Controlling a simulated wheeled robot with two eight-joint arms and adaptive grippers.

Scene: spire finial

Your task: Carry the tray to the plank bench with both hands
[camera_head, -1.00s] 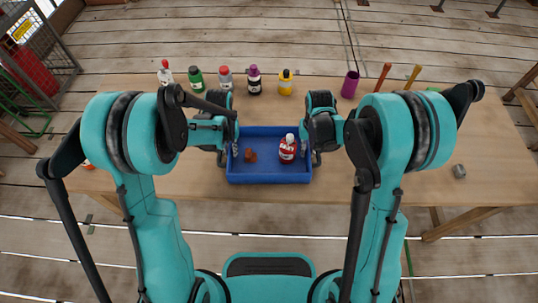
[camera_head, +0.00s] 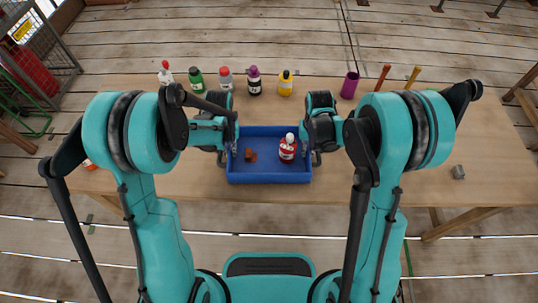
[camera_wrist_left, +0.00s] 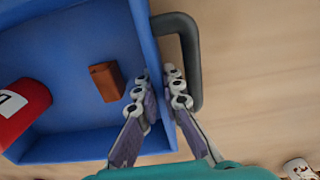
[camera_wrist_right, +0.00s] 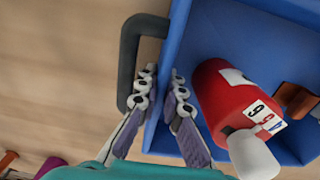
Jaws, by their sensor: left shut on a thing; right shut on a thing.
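The blue tray (camera_head: 268,179) is in the middle of the head view, over the front part of the plank-topped table. It holds a red bottle with a white cap (camera_head: 287,150) and a small brown block (camera_head: 250,155). My left gripper (camera_wrist_left: 158,90) is shut on the tray's left wall, one finger inside and one outside, beside the dark handle (camera_wrist_left: 193,60). My right gripper (camera_wrist_right: 163,85) is shut on the right wall in the same way, beside the other handle (camera_wrist_right: 127,60). I cannot tell whether the tray touches the table.
The wooden table (camera_head: 400,195) has several bottles along its back, including a green one (camera_head: 196,79) and a yellow one (camera_head: 285,83). A purple cup (camera_head: 350,86) and orange tools (camera_head: 382,77) stand at back right. Another wooden bench edge (camera_head: 523,80) shows far right.

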